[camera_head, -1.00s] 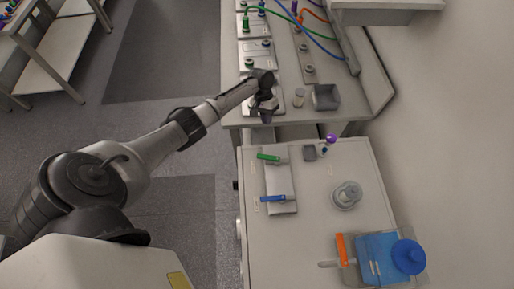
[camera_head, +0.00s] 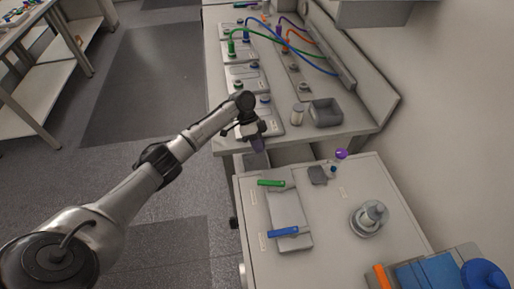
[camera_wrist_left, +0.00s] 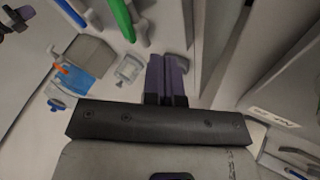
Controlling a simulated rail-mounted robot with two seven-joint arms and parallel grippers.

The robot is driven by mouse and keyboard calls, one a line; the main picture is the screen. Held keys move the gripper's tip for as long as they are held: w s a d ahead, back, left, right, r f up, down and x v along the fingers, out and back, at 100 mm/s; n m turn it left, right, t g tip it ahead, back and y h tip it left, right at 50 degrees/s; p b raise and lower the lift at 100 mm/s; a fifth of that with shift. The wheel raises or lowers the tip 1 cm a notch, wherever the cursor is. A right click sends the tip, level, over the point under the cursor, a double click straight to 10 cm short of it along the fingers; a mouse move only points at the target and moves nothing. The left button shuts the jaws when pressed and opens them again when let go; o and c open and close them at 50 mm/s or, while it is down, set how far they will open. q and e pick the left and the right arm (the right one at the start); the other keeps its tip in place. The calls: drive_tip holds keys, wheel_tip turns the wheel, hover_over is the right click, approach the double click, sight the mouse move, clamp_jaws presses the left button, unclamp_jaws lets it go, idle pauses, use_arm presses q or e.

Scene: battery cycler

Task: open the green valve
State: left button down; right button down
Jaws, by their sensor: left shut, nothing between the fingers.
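The green valve shows as a green bar handle (camera_head: 271,183) at the far end of a pale plate on the near cabinet top. It lies roughly crosswise in the head view. In the left wrist view the green handle (camera_wrist_left: 122,18) is at the top edge, partly cut off. My left gripper (camera_head: 257,144) is beyond the green handle and slightly left of it, by the bench's front edge, apart from the handle. In the left wrist view its purple fingers (camera_wrist_left: 166,62) are together and empty, right of and below the green handle. My right gripper is not in view.
A blue handle (camera_head: 283,231) sits at the plate's near end. A purple ball (camera_head: 341,154) and a round grey fitting (camera_head: 369,217) stand to the right on the cabinet. The bench behind holds a grey tray (camera_head: 325,112), a small jar (camera_head: 298,114) and several coloured cables.

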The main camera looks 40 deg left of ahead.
sight(271, 183)
use_arm(q)
drive_tip(key=x, duration=0.7)
drive_tip(key=shift+s+d, duration=0.65)
drive_tip(key=shift+s, duration=0.1)
drive_tip(key=shift+s+d+p, duration=0.35)
drive_tip(key=shift+s+d, duration=0.3)
drive_tip(key=shift+s, duration=0.15)
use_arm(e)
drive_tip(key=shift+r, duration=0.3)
use_arm(q)
drive_tip(key=shift+d, duration=0.1)
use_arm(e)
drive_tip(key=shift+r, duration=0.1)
